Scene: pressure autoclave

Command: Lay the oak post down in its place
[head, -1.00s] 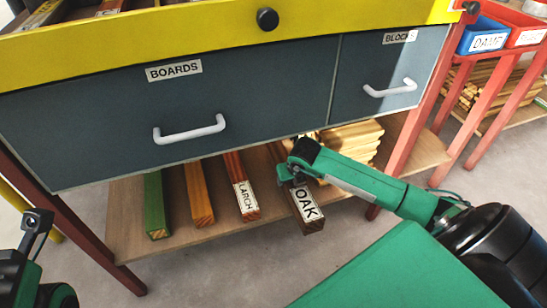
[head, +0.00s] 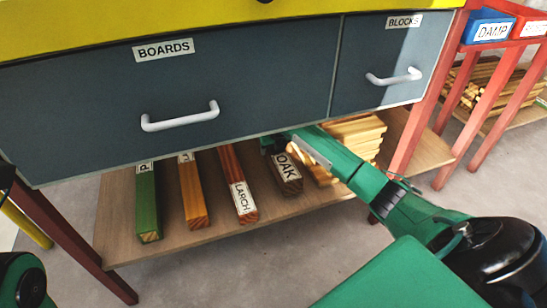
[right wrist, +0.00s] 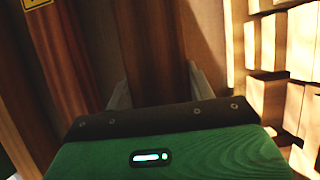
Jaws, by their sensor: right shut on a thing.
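The oak post (head: 288,176) is a dark brown square bar with a white OAK label near its front end. It lies lengthwise over the low shelf (head: 222,236), right of the larch post (head: 239,188). I cannot tell whether its underside touches the shelf. My right gripper (head: 274,146) is shut on the oak post, under the drawers and partly hidden by its own arm. In the right wrist view, the fingers (right wrist: 158,92) sit on either side of the oak post (right wrist: 158,45). My left gripper is out of view.
An orange post (head: 193,195) and a green post (head: 148,207) lie farther left on the shelf. Stacked pale boards (head: 355,140) stand close to the right of the oak post. The drawer cabinet (head: 240,75) overhangs the shelf. A red leg (head: 425,110) stands at right.

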